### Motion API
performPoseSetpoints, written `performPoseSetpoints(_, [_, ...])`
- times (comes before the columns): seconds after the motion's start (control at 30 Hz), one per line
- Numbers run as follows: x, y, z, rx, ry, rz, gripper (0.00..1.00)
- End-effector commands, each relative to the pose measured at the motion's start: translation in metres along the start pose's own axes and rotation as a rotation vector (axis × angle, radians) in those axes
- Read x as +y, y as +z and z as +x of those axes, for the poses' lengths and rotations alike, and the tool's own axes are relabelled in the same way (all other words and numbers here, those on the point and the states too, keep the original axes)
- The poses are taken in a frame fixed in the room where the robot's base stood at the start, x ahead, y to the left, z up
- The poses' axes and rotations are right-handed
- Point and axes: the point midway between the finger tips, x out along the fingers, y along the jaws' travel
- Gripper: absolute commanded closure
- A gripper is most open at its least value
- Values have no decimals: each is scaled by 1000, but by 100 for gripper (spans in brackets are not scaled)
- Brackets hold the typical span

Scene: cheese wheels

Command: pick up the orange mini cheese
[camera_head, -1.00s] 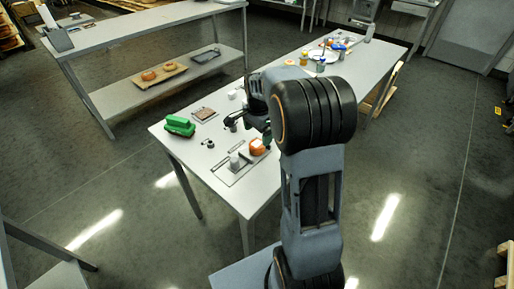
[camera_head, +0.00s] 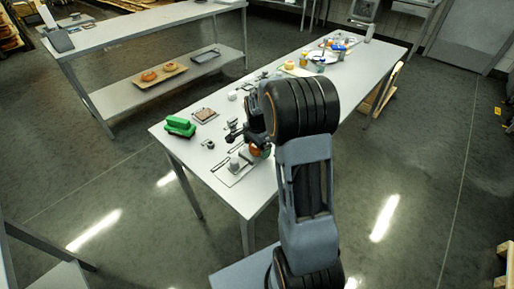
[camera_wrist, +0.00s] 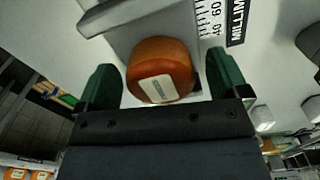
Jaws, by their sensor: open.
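The orange mini cheese (camera_wrist: 160,68) is a squat rounded block with a pale label. In the head view the cheese (camera_head: 258,151) is partly hidden by my gripper (camera_head: 252,140) and arm. It is on or beside a grey plate (camera_head: 228,178) near the table's front end.
The long table (camera_head: 207,171) also holds a green block (camera_head: 180,126), a brown item on a small tray (camera_head: 204,115) and several containers farther back. A ruler marking (camera_wrist: 217,22) lies close to the cheese. A shelf with orange rounds (camera_head: 149,76) stands at the left.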

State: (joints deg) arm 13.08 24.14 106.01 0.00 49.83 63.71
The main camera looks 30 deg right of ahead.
Motion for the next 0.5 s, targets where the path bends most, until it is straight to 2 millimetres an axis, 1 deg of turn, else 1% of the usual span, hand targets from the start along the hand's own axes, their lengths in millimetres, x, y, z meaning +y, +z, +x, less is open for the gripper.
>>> performPoseSetpoints(0.03, [0,0,0,0,0,0,10])
performPoseSetpoints(0.07, [0,0,0,0,0,0,13])
performPoseSetpoints(0.5, [0,0,0,0,0,0,55])
